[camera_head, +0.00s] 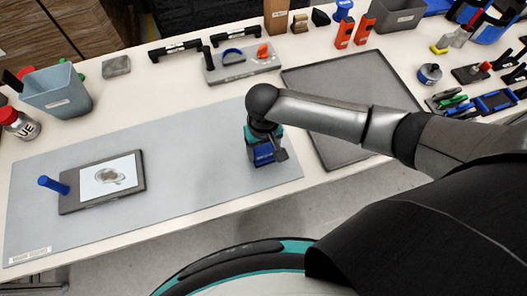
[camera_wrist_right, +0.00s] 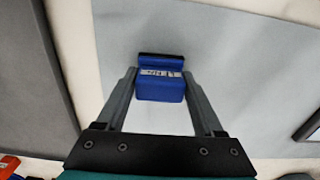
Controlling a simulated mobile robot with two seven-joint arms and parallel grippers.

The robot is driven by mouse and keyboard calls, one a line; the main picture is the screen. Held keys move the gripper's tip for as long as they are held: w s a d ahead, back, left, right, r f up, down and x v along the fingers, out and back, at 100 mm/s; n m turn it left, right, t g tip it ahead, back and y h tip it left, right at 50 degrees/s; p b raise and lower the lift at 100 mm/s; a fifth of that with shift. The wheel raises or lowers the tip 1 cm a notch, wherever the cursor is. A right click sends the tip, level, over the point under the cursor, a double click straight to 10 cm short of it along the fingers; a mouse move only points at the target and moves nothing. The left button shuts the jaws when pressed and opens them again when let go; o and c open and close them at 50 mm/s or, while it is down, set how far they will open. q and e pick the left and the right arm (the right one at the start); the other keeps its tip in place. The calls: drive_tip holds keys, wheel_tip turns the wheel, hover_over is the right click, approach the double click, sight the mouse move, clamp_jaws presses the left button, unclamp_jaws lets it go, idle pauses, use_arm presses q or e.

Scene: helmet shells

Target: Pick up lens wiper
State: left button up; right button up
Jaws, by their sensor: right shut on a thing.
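The lens wiper (camera_wrist_right: 160,88) is a blue block with a white label and a dark edge strip along its far side. In the right wrist view it sits between the two fingers of my right gripper (camera_wrist_right: 159,78), which is shut on it. In the head view, the right gripper (camera_head: 268,152) points down over the right end of the grey mat (camera_head: 205,150), and the blue wiper (camera_head: 264,156) partly shows below it. I cannot tell whether the wiper still touches the mat. My left gripper is not in view.
A dark empty tray (camera_head: 330,150) lies right of the gripper, partly under my arm. A tablet (camera_head: 70,202) and a blue peg (camera_head: 52,185) are on the mat's left. A grey bin (camera_head: 58,95) and a red-capped jar (camera_head: 18,124) stand farther left. The mat's middle is clear.

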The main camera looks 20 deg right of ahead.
sight(264, 148)
drive_tip(key=c, duration=0.4)
wheel_tip(264, 148, up, 20)
drive_tip(key=p, duration=0.4)
drive_tip(key=shift+p, duration=0.35)
